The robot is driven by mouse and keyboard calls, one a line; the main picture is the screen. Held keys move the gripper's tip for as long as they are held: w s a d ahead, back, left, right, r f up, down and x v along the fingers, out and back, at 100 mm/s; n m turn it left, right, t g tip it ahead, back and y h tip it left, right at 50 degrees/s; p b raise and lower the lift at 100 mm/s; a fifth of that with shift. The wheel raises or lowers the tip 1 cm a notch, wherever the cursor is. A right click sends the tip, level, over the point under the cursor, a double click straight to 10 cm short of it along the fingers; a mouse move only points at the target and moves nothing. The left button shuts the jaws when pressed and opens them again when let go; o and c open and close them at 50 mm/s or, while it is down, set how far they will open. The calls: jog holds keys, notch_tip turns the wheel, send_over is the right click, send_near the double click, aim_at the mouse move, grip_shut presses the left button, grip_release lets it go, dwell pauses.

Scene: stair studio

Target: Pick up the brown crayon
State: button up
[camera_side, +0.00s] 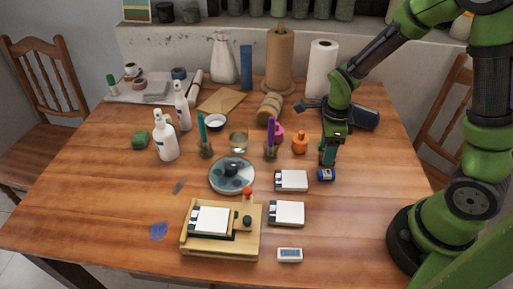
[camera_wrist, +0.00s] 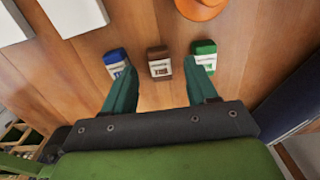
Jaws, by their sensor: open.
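The brown crayon (camera_wrist: 159,62) is a short block with a pale label in the wrist view. It lies on the table between a blue crayon block (camera_wrist: 116,62) on its left and a green one (camera_wrist: 204,54) on its right, with small gaps. My gripper (camera_wrist: 159,68) is open and empty, its green fingers spread to either side of the brown crayon. The fingertips overlap the edges of the blue and green blocks in this view; I cannot tell whether they touch. In the side view my gripper (camera_side: 328,158) points down just behind the blue block (camera_side: 326,175); the brown one is hidden there.
An orange pot (camera_side: 300,143) stands behind and left of my gripper. White pads (camera_side: 291,180) lie to the left, with a wooden stamping press (camera_side: 221,230) further left. The table's front right is clear.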

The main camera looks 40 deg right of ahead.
notch_tip(320, 180, down, 2)
jog(key=shift+f, duration=0.25)
grip_shut()
jog(key=shift+r, duration=0.15)
notch_tip(320, 180, up, 10)
dwell(0.5)
jog(key=c, duration=0.8)
grip_release()
jog(key=shift+c, duration=1.2)
